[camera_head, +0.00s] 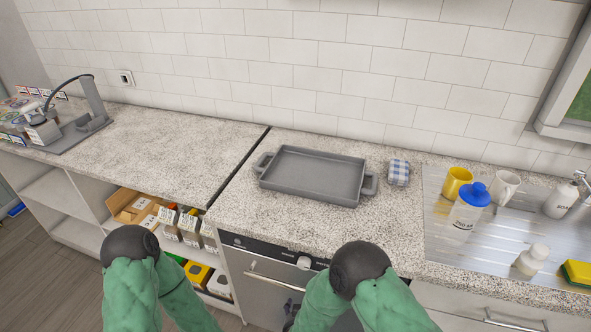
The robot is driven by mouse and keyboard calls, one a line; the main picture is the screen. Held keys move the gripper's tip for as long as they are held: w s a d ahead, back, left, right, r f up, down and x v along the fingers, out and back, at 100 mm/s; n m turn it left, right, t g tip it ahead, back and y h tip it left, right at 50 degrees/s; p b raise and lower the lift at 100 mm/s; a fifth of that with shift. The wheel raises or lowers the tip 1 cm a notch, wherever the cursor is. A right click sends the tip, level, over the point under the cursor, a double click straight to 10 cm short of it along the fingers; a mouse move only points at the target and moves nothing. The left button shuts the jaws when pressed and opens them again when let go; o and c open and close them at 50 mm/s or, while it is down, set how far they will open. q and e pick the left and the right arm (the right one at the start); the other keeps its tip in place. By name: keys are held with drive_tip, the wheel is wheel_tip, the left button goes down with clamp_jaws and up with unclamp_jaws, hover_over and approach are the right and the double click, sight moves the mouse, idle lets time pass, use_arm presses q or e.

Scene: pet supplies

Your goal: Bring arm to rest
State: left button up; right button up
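Both of my arms come up from the bottom edge, in green sleeves with dark rounded joints at their bends. My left arm (130,285) is in front of the shelves at the lower left. My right arm (385,300) is in front of the oven. Neither gripper shows clearly. A small dark shape beside my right arm, low before the oven, cannot be made out. Neither arm touches the worktop as far as I can see.
A grey tray (315,196) with two handles lies on the speckled counter (240,220). Boxes (190,228) fill the shelf. The left counter is mostly clear.

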drive_tip(key=s+d+f+n+g+y, duration=0.1)
drive_tip(key=s+d+f+g, duration=0.1)
drive_tip(key=s, duration=0.3)
drive_tip(key=s+d+f+n+g+y, duration=0.1)
drive_tip(key=s+d+f+g+y, duration=0.1)
drive_tip(key=s, duration=0.4)
drive_tip(key=s+d+f+n+g+y+p, duration=0.1)
drive_tip(key=s+d+f+n+g+y, duration=0.1)
drive_tip(key=s+g, duration=0.4)
drive_tip(key=shift+d+f, duration=0.6)
drive_tip(key=shift+d, duration=0.55)
